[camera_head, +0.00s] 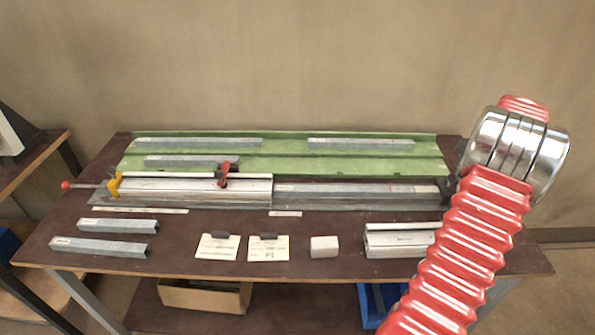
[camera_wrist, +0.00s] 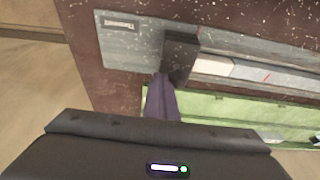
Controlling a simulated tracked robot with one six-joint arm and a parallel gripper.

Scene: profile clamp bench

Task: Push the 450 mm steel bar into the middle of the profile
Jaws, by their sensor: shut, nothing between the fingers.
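The silver profile (camera_head: 195,190) lies along the back of the bench at left, held by a yellow clamp (camera_head: 114,186) and a red clamp (camera_head: 223,176). A long grey steel bar (camera_head: 355,189) lies in line with it on the right. Its left end meets the profile's right opening; I cannot tell how much is inside. In the wrist view my gripper (camera_wrist: 180,60) is shut and empty, its dark fingertips at the outer end of the bar (camera_wrist: 262,75). I cannot tell whether they touch it. In the head view my arm hides most of the gripper.
A green rack (camera_head: 285,150) behind holds several grey bars. Two bars (camera_head: 105,246) lie front left. Two cards (camera_head: 268,248), a pale block (camera_head: 324,247) and a short profile piece (camera_head: 400,240) lie along the front. A labelled grey plate (camera_wrist: 125,35) lies beyond the bar's outer end.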

